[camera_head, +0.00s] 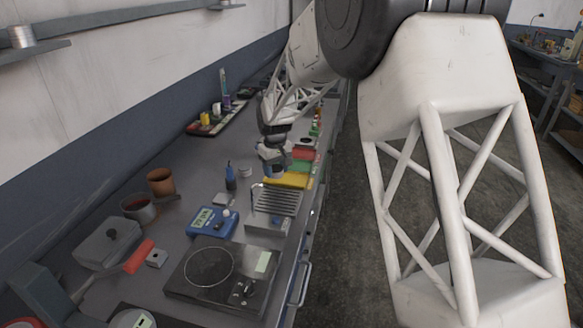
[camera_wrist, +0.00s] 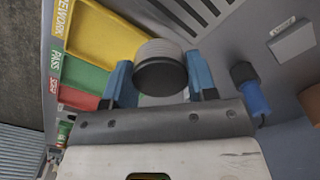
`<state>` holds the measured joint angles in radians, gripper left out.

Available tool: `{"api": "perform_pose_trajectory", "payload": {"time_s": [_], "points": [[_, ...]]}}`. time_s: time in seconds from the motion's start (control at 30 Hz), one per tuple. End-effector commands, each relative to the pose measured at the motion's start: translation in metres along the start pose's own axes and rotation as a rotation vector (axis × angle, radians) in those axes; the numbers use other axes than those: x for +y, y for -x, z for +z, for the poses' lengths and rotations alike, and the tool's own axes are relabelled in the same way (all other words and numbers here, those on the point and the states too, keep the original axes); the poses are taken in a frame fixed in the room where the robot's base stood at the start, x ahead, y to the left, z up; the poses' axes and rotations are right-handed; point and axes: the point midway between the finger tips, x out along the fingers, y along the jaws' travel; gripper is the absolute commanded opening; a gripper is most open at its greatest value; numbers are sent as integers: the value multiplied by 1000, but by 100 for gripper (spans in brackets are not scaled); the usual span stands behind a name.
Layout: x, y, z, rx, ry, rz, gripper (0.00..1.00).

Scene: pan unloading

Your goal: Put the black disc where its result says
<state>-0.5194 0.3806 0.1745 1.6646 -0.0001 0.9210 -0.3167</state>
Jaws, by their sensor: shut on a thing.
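My gripper (camera_wrist: 160,84) is shut on the black disc (camera_wrist: 160,76), a short cylinder with a dark face and a ribbed grey side, held between the blue fingers. In the head view my gripper (camera_head: 271,155) is over the bench beside the trays, and the disc is hard to make out. The yellow tray (camera_wrist: 105,35) is labelled REWORK, the green tray (camera_wrist: 85,75) PASS, and the red tray (camera_wrist: 78,98) has a partly readable label. All three look empty where visible. A blue meter (camera_head: 212,221) shows digits too small to read surely.
A slatted rack (camera_head: 277,201) stands in front of the yellow tray. A blue-handled item (camera_wrist: 252,92) is right of my fingers. A black flat device (camera_head: 205,284), brown cups (camera_head: 161,182) and a grey box (camera_head: 107,243) occupy the near bench. The bench's right edge is close to the trays.

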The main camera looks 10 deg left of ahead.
Motion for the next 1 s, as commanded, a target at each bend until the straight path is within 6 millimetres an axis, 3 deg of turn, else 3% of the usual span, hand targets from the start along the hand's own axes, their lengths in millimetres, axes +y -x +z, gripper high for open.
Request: {"api": "perform_pose_trajectory", "payload": {"time_s": [0.6,1.0], "points": [[37,2,48,0,-725,0,25],[48,3,64,-1,-982,0,25]]}}
